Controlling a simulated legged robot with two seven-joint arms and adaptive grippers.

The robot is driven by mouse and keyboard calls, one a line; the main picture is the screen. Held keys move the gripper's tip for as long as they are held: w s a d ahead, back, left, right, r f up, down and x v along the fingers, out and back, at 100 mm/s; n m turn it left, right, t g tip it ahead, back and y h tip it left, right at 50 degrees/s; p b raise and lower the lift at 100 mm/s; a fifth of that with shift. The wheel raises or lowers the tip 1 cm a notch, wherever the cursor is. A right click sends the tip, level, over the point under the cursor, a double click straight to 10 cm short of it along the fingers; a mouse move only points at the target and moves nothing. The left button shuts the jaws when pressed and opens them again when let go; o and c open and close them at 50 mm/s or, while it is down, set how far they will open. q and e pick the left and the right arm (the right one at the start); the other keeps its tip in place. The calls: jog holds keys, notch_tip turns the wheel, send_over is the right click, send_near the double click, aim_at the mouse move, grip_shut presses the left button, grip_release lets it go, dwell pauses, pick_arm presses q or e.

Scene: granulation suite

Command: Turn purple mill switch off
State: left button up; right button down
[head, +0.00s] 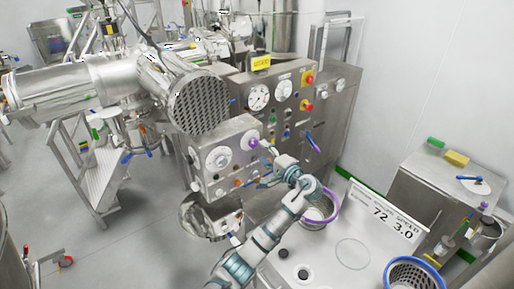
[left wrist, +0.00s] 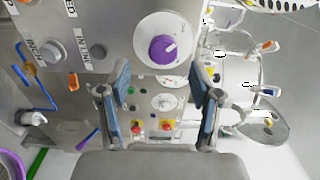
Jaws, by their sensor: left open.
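The purple mill switch (head: 253,143) is a round purple knob on a white dial, at the upper right of the steel control box's front. In the left wrist view the purple knob (left wrist: 163,48) shows large, with a pale pointer mark, beyond the fingertips. My left gripper (head: 265,176) is just below and to the right of the knob in the head view, apart from it. In the left wrist view my left gripper (left wrist: 160,76) has its two blue-grey fingers spread with nothing between them. My right gripper is not in view.
Other white dials (head: 217,158) and small buttons share the box face. A taller panel (head: 300,100) with gauges and red stops stands behind. Below are a steel bowl (head: 205,222) and a purple-rimmed vessel (head: 334,207). A steel table (head: 320,262) lies at lower right.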

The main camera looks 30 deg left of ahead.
pick_arm(q)
jog(key=v, duration=0.6)
jog(key=shift+d, duration=0.2)
jog(key=shift+a+f, duration=0.1)
jog(key=shift+f, duration=0.05)
